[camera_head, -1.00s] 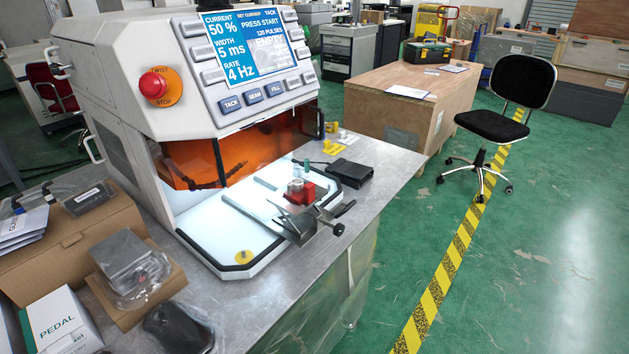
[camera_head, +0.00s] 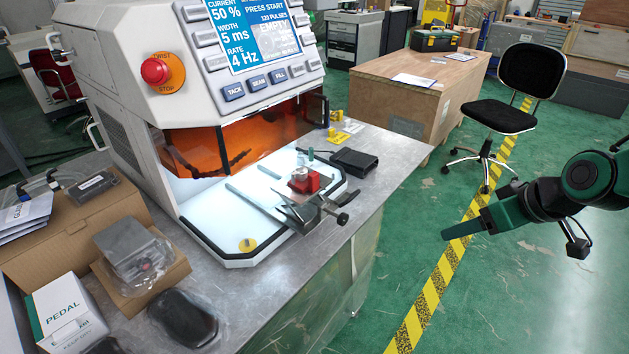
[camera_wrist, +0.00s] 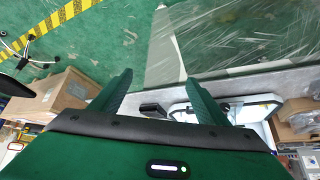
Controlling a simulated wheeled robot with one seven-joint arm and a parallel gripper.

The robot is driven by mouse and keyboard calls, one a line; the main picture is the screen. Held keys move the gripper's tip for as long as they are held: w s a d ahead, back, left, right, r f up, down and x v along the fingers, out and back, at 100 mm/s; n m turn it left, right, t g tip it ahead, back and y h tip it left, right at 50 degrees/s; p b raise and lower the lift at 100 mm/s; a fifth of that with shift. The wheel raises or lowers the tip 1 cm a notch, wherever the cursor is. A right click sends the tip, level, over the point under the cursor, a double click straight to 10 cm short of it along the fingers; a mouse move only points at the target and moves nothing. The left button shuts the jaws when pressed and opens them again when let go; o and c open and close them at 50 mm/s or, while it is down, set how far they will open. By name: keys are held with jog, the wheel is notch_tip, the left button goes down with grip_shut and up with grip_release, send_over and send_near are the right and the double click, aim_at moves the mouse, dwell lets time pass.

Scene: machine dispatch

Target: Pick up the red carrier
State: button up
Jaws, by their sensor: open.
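The red carrier (camera_head: 305,182) sits on the white work plate (camera_head: 222,243) in front of the machine's orange window, with a small metal cylinder on it. A metal clamp fixture with a black knob (camera_head: 342,218) lies right beside it, toward the plate's front edge. My gripper (camera_head: 446,235) hangs over the green floor to the right of the table, well apart from the carrier, pointing left. In the wrist view my gripper's two green fingers (camera_wrist: 158,95) are spread with nothing between them. I cannot make out the carrier in the wrist view.
The white machine (camera_head: 130,70) stands over the plate, with its orange window (camera_head: 225,140) behind the carrier. A black box (camera_head: 354,161) lies right of the carrier. Cardboard boxes (camera_head: 75,235) crowd the table's left. A wooden crate (camera_head: 405,90) and black chair (camera_head: 505,110) stand beyond; floor between is free.

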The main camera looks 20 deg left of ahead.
jog(key=w+a+r+n+y, duration=0.1)
jog(key=a+n+y, duration=0.3)
jog(key=a, duration=1.1)
jog(key=n+y, duration=0.2)
jog(key=y, duration=0.2)
send_near(316, 179)
jog(key=f, duration=0.1)
jog(key=x, duration=0.5)
jog(key=shift+w+d+r, duration=0.1)
jog(key=shift+w+r, duration=0.1)
jog(key=shift+w, duration=0.15)
jog(key=x, duration=0.5)
jog(key=shift+s+a+r, duration=0.2)
jog(key=shift+a+r, duration=0.05)
jog(key=shift+w+a+f, duration=0.2)
jog(key=shift+a, duration=0.2)
jog(key=c, duration=1.2)
jog(key=shift+r, duration=0.1)
